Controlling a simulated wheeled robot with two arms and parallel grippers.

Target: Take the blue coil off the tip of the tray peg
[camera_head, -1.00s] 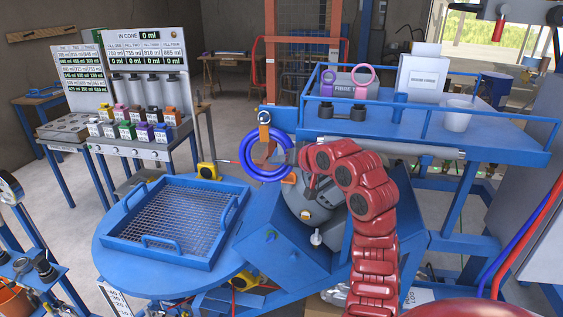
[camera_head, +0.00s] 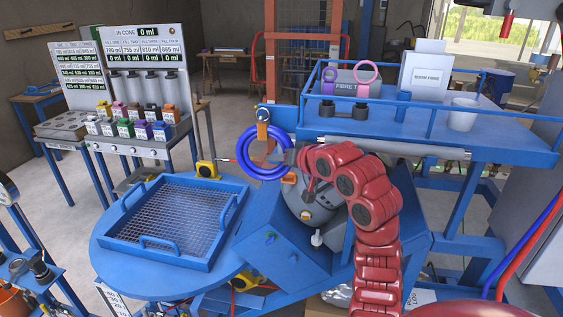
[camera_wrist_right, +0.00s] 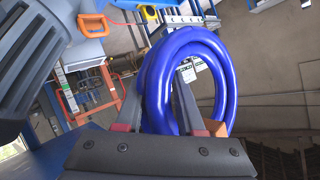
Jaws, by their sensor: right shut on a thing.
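The blue coil (camera_head: 247,138) is a ring of several loops at the left corner of the blue upper tray (camera_head: 440,143). An orange-tan strap (camera_head: 263,131) shows at the coil's top, just under a round dark-and-silver peg end (camera_head: 263,115). Whether the coil still touches the peg I cannot tell. My right gripper (camera_head: 286,160) reaches the coil's right side from the red arm. In the right wrist view the coil (camera_wrist_right: 222,75) passes between the two fingers (camera_wrist_right: 158,98), which are shut on it. My left gripper is out of view.
Pink and purple rings (camera_head: 366,72), a white box (camera_head: 423,73) and a white cup (camera_head: 463,114) stand on the upper tray. A blue mesh tray (camera_head: 150,243) lies on the round table at left. A yellow tape measure (camera_head: 205,170) sits behind it.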

